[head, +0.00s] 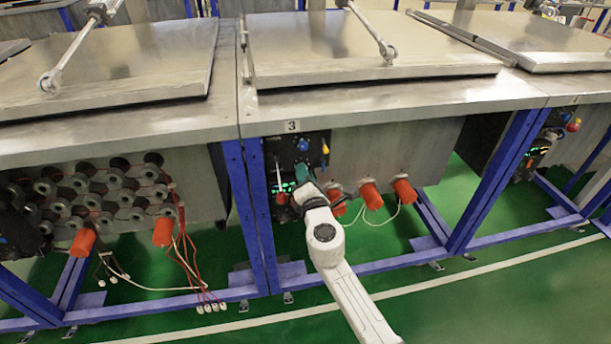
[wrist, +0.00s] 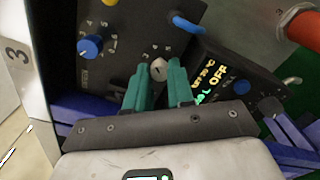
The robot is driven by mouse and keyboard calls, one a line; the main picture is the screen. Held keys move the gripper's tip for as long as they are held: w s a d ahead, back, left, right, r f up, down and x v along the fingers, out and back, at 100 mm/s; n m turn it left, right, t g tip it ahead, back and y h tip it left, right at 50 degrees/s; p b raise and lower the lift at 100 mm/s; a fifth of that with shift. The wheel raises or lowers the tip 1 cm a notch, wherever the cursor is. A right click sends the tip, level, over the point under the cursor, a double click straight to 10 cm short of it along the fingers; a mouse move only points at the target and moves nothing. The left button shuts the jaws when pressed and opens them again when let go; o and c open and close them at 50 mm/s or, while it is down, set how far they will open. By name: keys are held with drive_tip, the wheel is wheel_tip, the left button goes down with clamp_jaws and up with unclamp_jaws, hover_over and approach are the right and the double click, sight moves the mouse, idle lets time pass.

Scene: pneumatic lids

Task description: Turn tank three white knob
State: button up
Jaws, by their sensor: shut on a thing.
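The control panel (head: 313,146) of tank three sits under the "3" label (head: 292,127) on the tank's front edge. In the wrist view, the small whitish knob (wrist: 158,69) is on the dark panel face, with a printed scale around it. My gripper (wrist: 161,75) has its two green fingertips shut on this knob, one on each side. In the head view my gripper (head: 302,175) reaches the lower part of the panel and hides the knob. A larger blue knob (wrist: 90,46) is to the left in the wrist view.
A lit display box (wrist: 235,85) stands close right of the fingers, its text partly reading "OFF". Several orange plugs (head: 369,195) with cables are right of my arm. A blue frame leg (head: 250,190) stands left.

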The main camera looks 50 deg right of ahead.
clamp_jaws()
drive_tip(key=shift+m+b, duration=0.55)
drive_tip(key=shift+m, duration=0.25)
drive_tip(key=o, duration=0.6)
unclamp_jaws()
drive_tip(key=shift+s, duration=0.1)
drive_tip(key=v, duration=1)
drive_tip(key=shift+s+a, duration=0.25)
